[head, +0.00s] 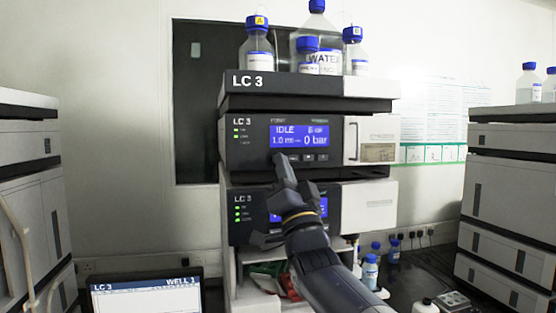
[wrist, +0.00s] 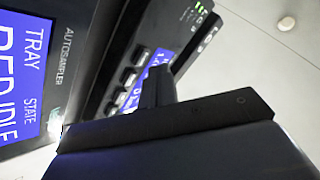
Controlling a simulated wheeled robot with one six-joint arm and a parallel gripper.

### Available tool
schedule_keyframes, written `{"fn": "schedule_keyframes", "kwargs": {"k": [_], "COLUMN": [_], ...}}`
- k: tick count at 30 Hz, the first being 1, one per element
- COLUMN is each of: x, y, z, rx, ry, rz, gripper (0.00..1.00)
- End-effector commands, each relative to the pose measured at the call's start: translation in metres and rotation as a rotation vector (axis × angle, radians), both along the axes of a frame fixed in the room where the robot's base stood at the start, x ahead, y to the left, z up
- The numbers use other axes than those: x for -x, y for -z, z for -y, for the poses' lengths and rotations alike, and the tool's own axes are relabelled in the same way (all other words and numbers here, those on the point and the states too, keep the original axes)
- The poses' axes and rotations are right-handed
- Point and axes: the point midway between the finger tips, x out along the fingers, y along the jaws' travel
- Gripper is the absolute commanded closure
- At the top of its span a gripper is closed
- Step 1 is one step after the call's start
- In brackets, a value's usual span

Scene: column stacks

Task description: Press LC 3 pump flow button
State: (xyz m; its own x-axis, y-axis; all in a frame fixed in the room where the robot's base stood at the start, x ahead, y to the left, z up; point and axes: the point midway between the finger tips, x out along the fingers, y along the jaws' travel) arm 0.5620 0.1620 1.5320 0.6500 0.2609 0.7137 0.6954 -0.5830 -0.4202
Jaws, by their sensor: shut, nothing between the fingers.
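The LC 3 pump module (head: 257,160) is the upper unit of the middle stack. Its blue screen (head: 300,136) reads IDLE, 1.0 and 0 bar. A row of small dark buttons (head: 309,157) sits just below the screen; the labels are too small to read. My gripper (head: 280,159) is shut and empty, with its tip in front of the panel at the left end of that row, hiding what is behind it. In the wrist view my gripper (wrist: 157,82) points at a panel with dark buttons (wrist: 127,77) beside it. I cannot tell whether the tip touches.
Below the pump is another LC 3 module (head: 240,225), partly hidden by my arm; the wrist view shows an autosampler screen (wrist: 20,80). Bottles (head: 257,45) stand on top of the stack. Other stacks stand left (head: 30,190) and right (head: 510,195). A monitor (head: 147,292) is low at left.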

Motion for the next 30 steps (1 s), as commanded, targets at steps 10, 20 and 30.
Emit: {"fn": "schedule_keyframes", "kwargs": {"k": [10,20,30], "x": [-0.004,-0.008,-0.01], "y": [0.001,0.0,0.0], "z": [-0.001,-0.002,-0.003], "rx": [0.0,0.0,0.0], "ry": [0.0,0.0,0.0], "rz": [0.001,0.0,0.0], "gripper": [1.0,1.0,1.0]}}
